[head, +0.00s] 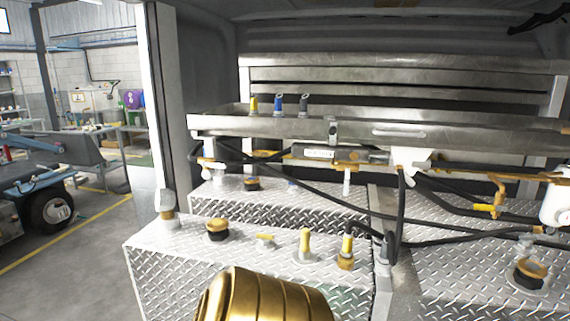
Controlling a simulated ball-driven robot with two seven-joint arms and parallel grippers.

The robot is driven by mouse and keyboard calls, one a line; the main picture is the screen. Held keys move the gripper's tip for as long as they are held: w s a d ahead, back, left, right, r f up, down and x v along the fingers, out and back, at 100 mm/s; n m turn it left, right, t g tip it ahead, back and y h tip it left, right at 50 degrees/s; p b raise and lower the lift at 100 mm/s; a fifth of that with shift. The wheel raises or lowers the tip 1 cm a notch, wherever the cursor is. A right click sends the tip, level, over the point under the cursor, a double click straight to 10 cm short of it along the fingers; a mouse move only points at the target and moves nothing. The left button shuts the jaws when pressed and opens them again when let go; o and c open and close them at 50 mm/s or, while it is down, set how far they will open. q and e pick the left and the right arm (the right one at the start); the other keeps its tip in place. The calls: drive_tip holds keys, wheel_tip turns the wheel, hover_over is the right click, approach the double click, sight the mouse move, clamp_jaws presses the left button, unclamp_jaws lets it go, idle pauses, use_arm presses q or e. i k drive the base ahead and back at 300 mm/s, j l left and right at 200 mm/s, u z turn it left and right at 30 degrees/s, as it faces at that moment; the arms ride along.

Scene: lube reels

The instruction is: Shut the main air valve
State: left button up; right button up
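Several valve-like fittings show, and I cannot tell for sure which is the main air valve. A yellow-handled valve (483,208) sits on brass pipework at the right, its handle lying nearly level. A small yellow lever fitting (265,239) lies on top of the front tread-plate tank. Brass fittings (347,156) hang under the metal shelf in the middle. Neither of my grippers shows in the head view. A gold ribbed rounded part, which may be mine, rises at the bottom centre and hides some of the tank front.
The tread-plate tank (160,285) carries capped fillers and upright yellow fittings. Black hoses (440,240) cross the middle and right. A metal shelf (270,126) with yellow, blue and dark handles spans above. A white canister (556,204) stands at the right edge. Open workshop floor (85,275) lies left.

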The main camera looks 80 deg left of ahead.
sight(215, 165)
drive_tip(key=u, duration=3.25)
